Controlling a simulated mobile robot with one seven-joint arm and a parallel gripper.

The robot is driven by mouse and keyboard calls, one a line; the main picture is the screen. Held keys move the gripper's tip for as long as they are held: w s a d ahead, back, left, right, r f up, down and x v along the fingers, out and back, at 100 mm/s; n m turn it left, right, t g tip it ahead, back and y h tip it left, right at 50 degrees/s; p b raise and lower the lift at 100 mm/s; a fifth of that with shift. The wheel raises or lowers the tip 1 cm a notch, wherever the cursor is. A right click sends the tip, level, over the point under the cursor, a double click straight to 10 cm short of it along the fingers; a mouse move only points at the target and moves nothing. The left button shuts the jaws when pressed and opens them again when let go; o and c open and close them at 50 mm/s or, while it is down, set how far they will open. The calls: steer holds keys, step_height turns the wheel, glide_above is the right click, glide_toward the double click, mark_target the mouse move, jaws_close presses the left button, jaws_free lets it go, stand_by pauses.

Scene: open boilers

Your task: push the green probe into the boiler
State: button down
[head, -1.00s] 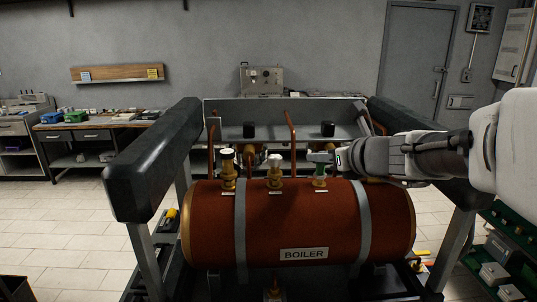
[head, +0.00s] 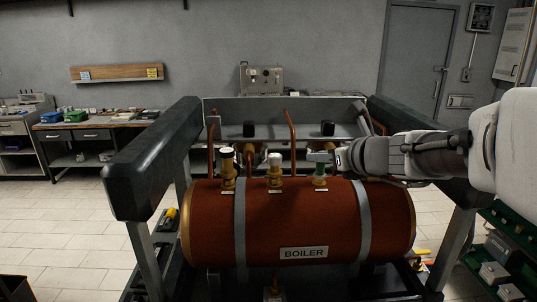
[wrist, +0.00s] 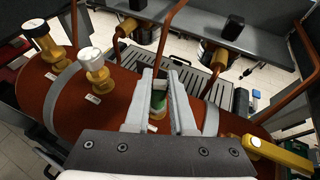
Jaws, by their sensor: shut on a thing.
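The copper-red boiler (head: 300,225) lies on its side in a dark frame, with a "BOILER" label on its front. The green probe (head: 320,170) stands upright in the rightmost top fitting. In the wrist view the green probe (wrist: 158,100) shows between the two pale fingers, above a brass collar. My gripper (head: 322,157) reaches in from the right at the probe's top. In the wrist view my gripper (wrist: 160,82) is shut on the green probe. The fingers hide part of it, and its depth in the fitting cannot be told.
A black-and-brass probe (wrist: 42,42) and a white-topped probe (wrist: 95,66) stand left of the green one. Copper pipes (head: 291,135) rise behind. Thick dark rails (head: 155,160) flank the boiler. A yellow lever (wrist: 275,152) is at right in the wrist view.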

steer(key=shift+r, duration=0.15)
steer(key=c, duration=0.7)
jaws_free()
steer(key=shift+s, duration=0.1)
steer(key=shift+p+v, duration=1)
steer(key=shift+v, duration=1.4)
steer(key=shift+s+d, duration=0.1)
steer(key=shift+d, duration=0.05)
